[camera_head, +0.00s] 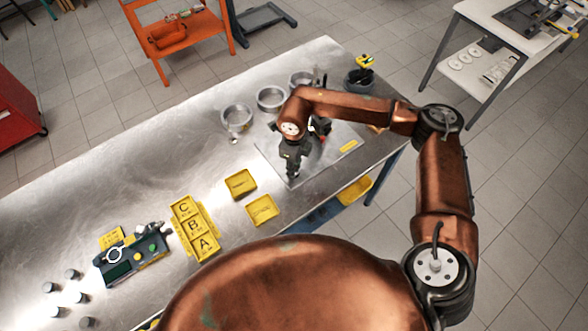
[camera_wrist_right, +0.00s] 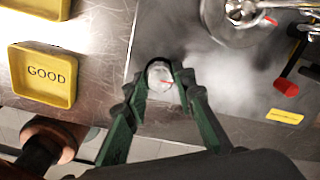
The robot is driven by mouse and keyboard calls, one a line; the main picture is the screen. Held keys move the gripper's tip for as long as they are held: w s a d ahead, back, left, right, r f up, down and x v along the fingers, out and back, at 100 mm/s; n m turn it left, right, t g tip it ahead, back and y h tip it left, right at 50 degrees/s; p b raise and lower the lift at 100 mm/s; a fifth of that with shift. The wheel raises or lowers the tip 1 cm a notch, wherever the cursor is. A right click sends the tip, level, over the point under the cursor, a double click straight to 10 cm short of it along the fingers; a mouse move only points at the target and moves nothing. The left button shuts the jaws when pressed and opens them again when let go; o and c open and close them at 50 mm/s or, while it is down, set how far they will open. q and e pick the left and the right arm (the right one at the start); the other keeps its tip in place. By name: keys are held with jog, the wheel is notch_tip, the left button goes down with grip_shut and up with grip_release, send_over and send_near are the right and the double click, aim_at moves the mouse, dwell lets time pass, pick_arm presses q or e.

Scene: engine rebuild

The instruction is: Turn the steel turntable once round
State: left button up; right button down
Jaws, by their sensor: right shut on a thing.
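My right gripper (camera_head: 291,166) reaches down over the left part of a grey plate (camera_head: 340,142) at the far end of the bench. In the right wrist view its green fingers (camera_wrist_right: 163,82) are shut on a small round pale metal piece with a red mark (camera_wrist_right: 158,75). A round steel part (camera_wrist_right: 236,22), perhaps the turntable, is cut off by the top edge of that view, apart from the fingers. In the head view my arm hides much of this area. My left gripper is not in view.
Yellow trays (camera_head: 240,184) lie left of the plate; one reads GOOD (camera_wrist_right: 44,76). Steel rings (camera_head: 236,118) stand behind. A red-tipped handle (camera_wrist_right: 287,87) lies right of the gripper.

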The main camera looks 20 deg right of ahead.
jog(key=n+b, duration=0.2)
jog(key=n, duration=0.1)
jog(key=shift+w+f, duration=0.1)
jog(key=shift+n+b, duration=0.85)
jog(key=shift+n, duration=0.35)
jog(key=shift+r, duration=0.2)
jog(key=c, duration=1.6)
grip_release()
jog(key=shift+f, duration=0.1)
notch_tip(320, 180, up, 12)
